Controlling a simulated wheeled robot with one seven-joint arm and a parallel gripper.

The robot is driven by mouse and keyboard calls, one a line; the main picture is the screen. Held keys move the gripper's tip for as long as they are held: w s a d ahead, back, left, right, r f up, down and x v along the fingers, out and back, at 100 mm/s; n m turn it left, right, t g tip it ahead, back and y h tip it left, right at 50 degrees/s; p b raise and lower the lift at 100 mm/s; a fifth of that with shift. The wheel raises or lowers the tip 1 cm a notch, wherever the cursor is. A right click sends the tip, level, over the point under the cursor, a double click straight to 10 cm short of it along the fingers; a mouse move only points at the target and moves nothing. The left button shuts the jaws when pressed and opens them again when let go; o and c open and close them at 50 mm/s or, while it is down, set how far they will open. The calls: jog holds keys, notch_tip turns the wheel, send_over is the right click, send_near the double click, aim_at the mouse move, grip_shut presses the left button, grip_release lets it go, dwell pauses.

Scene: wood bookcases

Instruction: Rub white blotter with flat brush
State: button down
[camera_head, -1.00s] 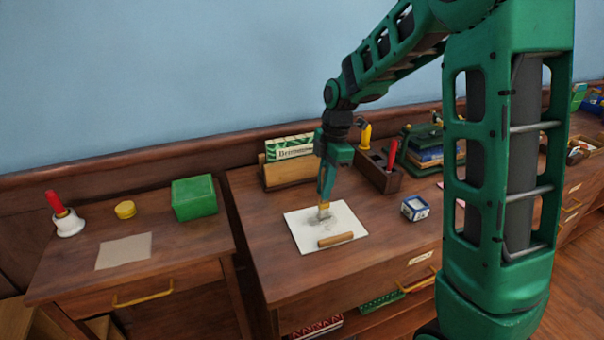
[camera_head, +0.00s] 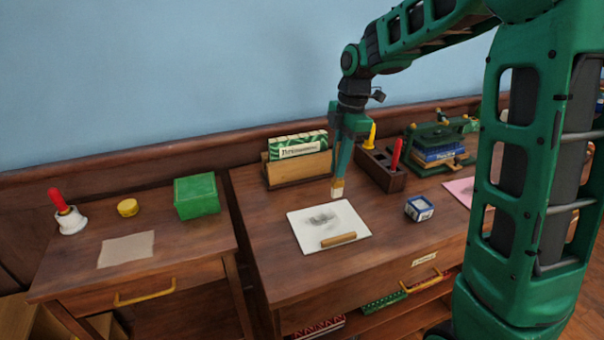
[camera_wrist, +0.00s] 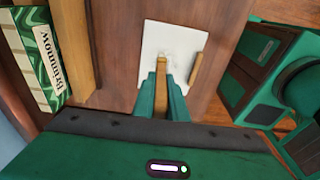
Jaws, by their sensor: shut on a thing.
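The white blotter (camera_head: 304,236) lies flat on the middle desk, with a grey smudge near its centre; it also shows in the wrist view (camera_wrist: 178,35). A short wooden bar (camera_head: 338,240) lies on its near edge. My gripper (camera_head: 341,172) points down over the blotter's far right side, shut on the flat brush (camera_head: 338,188). The brush's pale head points down at the blotter's far edge and appears raised above it; the exact gap cannot be told. In the wrist view, the brush (camera_wrist: 161,78) stands between both green fingers.
Behind the blotter stands a wooden holder (camera_head: 297,172) with a green book.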

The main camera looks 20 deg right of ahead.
jog(key=shift+r, duration=0.65)
